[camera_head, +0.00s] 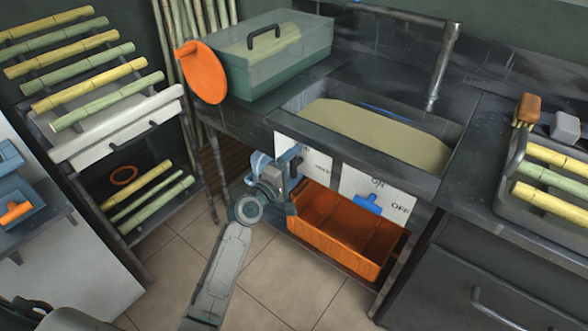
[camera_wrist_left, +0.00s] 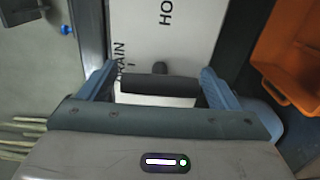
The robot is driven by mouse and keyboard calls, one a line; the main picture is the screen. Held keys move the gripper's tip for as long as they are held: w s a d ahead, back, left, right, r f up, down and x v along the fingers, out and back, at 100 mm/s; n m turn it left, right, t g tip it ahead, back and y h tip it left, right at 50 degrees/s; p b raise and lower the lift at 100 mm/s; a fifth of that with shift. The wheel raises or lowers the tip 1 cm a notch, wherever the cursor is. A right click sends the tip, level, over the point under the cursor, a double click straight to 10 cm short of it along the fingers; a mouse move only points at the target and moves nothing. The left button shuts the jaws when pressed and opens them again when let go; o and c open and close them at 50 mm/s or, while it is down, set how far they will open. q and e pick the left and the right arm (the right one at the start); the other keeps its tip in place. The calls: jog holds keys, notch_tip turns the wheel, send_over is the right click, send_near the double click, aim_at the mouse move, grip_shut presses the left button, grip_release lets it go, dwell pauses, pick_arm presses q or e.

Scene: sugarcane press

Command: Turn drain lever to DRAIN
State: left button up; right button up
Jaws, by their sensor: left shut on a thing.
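The drain lever (camera_wrist_left: 158,83) shows in the left wrist view as a dark bar with a short stub behind it, in front of a white label plate (camera_wrist_left: 180,35). The plate carries partly hidden lettering, "HO" at the top and "RAIN" at the left. My left gripper (camera_wrist_left: 157,80) has its blue fingers on either side of the bar and is shut on it. In the head view my left gripper (camera_head: 275,170) is at this plate (camera_head: 313,162) below the sink and hides the lever. I cannot read the lever's exact setting. My right gripper is not in view.
An orange bin (camera_head: 340,228) stands under the sink, close right of my left gripper. A second white plate with a blue lever (camera_head: 368,203) reads "OFF". The sink (camera_head: 380,135) holds a tan layer. A cane rack (camera_head: 115,115) stands left; floor tiles are clear in front.

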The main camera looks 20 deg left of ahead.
pick_arm(q)
jog(key=shift+f+m, duration=0.1)
jog(key=shift+m, duration=0.2)
jog(key=o, duration=0.9)
jog(key=shift+c, duration=0.2)
jog(key=shift+s, duration=0.15)
jog(key=v, duration=1)
jog(key=shift+s, duration=0.3)
jog(key=shift+a, duration=0.15)
